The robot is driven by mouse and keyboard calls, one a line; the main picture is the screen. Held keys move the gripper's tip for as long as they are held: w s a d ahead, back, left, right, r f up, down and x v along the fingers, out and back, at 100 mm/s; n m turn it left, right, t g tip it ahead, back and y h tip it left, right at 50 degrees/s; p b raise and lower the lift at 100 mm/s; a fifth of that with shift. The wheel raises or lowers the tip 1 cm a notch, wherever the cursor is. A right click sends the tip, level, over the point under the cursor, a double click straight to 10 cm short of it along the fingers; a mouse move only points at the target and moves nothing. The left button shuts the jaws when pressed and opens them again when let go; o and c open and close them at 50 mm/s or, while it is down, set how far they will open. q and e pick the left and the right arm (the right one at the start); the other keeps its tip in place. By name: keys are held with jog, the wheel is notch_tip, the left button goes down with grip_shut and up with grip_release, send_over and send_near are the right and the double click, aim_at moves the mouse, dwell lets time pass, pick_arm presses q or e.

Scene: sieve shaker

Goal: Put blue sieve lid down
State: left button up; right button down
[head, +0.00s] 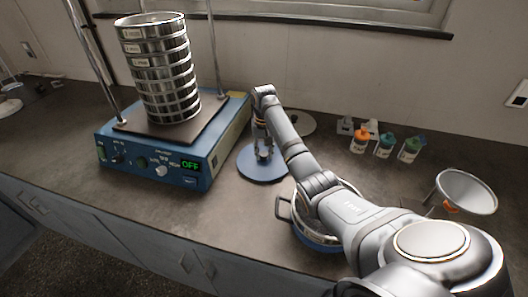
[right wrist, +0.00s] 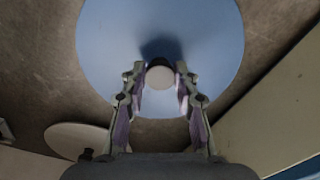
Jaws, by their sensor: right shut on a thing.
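The blue sieve lid (head: 262,172) is a flat blue disc at the counter's middle, right of the shaker. It looks level and at or very close to the counter top; any small gap is hard to tell. My right gripper (head: 264,152) is above it, pointing down, shut on the lid's knob. In the right wrist view the lid (right wrist: 205,35) fills the upper middle, and its round pale knob (right wrist: 160,76) sits between the two fingertips (right wrist: 160,85). My left gripper is not in view.
The sieve shaker (head: 170,150) with a stack of metal sieves (head: 160,70) stands left of the lid. A metal pan with a handle (head: 283,208) is partly behind my right arm. Small bottles (head: 385,145) and a funnel (head: 466,191) stand at right. A pale disc (head: 302,122) lies behind.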

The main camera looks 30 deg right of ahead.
aim_at(264, 154)
jog(key=c, duration=1.3)
grip_release()
jog(key=o, duration=0.3)
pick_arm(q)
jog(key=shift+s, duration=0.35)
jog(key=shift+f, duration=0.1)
pick_arm(e)
jog(key=shift+r, duration=0.15)
notch_tip(264, 154, up, 5)
jog(key=shift+f+p, duration=0.1)
jog(key=shift+p, duration=0.45)
pick_arm(q)
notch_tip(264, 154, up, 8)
jog(key=p, duration=0.6)
jog(key=shift+p, duration=0.35)
pick_arm(e)
notch_tip(264, 154, up, 7)
